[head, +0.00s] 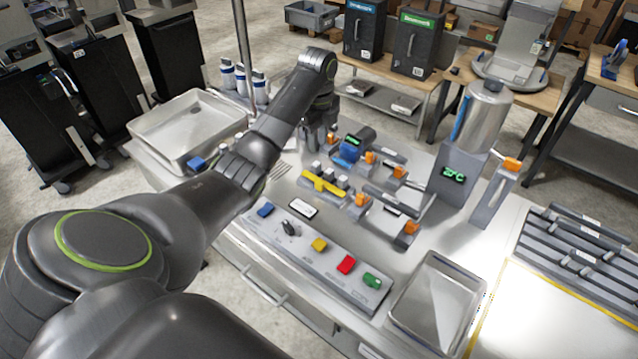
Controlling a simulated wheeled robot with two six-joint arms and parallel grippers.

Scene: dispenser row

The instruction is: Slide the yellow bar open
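The yellow bar (323,185) lies slantwise on a grey unit in the middle of the steel counter, in front of several small light-topped pieces (328,173). An orange block (362,200) sits just past its right end. My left gripper (314,143) is above the counter behind and a little left of the bar, apart from it in the picture. It points down, and my own arm partly covers it. Its fingertips are small and dark, so I cannot see whether they are open. My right gripper is not in view.
A control panel with blue, yellow, red and green buttons (318,245) runs along the front. More grey units with orange blocks (411,228) stand right of the bar. A steel tray (189,125) is at left, another (437,300) at right. A steel cylinder dispenser (482,115) stands behind.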

